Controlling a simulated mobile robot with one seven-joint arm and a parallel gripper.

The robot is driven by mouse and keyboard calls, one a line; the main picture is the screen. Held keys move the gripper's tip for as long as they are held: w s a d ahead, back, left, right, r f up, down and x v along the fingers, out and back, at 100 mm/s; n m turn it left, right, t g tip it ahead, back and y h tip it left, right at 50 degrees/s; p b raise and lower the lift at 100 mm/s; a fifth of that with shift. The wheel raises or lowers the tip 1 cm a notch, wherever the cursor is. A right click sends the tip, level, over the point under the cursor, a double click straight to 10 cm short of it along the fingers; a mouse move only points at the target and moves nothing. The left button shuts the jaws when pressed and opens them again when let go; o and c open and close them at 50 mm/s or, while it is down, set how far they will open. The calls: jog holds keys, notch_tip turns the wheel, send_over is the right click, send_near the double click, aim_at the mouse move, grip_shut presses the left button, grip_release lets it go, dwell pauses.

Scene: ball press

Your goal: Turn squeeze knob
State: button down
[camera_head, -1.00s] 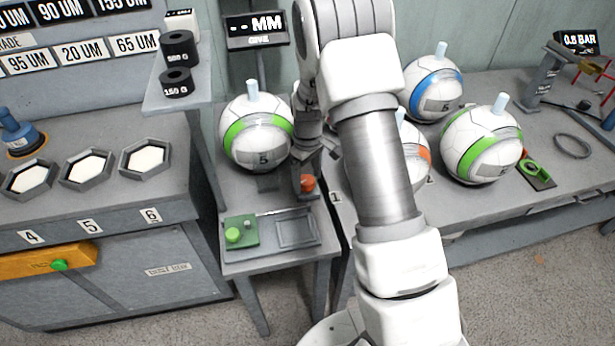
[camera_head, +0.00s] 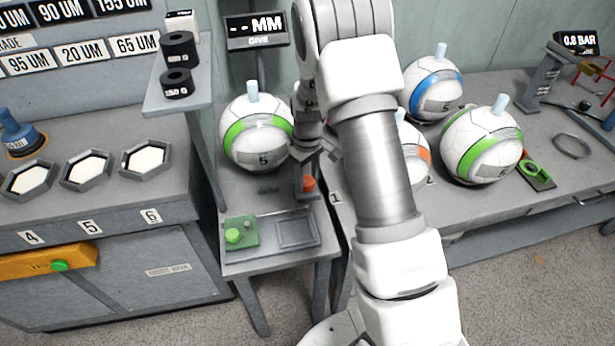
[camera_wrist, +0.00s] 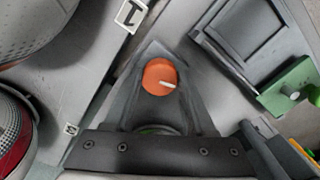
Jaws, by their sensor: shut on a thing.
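The squeeze knob (camera_head: 308,184) is a small orange-red knob on a grey block at the right side of the small press stand. In the wrist view the knob (camera_wrist: 158,75) shows a round face with a white pointer line aimed right and slightly down. My gripper (camera_head: 309,163) is at the knob from above, shut on it; the fingertip contact is hard to see. A white ball with a green band (camera_head: 258,133) sits on the stand left of my gripper, with a pale blue plug on top. The display (camera_head: 257,30) above it reads "-- MM".
The stand's front holds a green button panel (camera_head: 240,233) and a shallow tray (camera_head: 297,233). Banded balls, including a blue one (camera_head: 434,88) and a green one (camera_head: 482,147), stand on the right bench. A weight shelf (camera_head: 178,98) is at the left.

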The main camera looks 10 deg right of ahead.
aim_at(306, 182)
jog(key=m, duration=0.5)
jog(key=shift+a+m, duration=0.1)
jog(key=shift+m, duration=0.3)
jog(key=shift+m+p, duration=0.5)
jog(key=shift+m, duration=1.7)
jog(key=c, duration=1.6)
grip_release()
jog(key=c, duration=1.6)
grip_release()
jog(key=shift+c, duration=1.2)
grip_release()
notch_tip(306, 182, up, 18)
jog(key=p, duration=0.2)
jog(key=shift+f, duration=0.25)
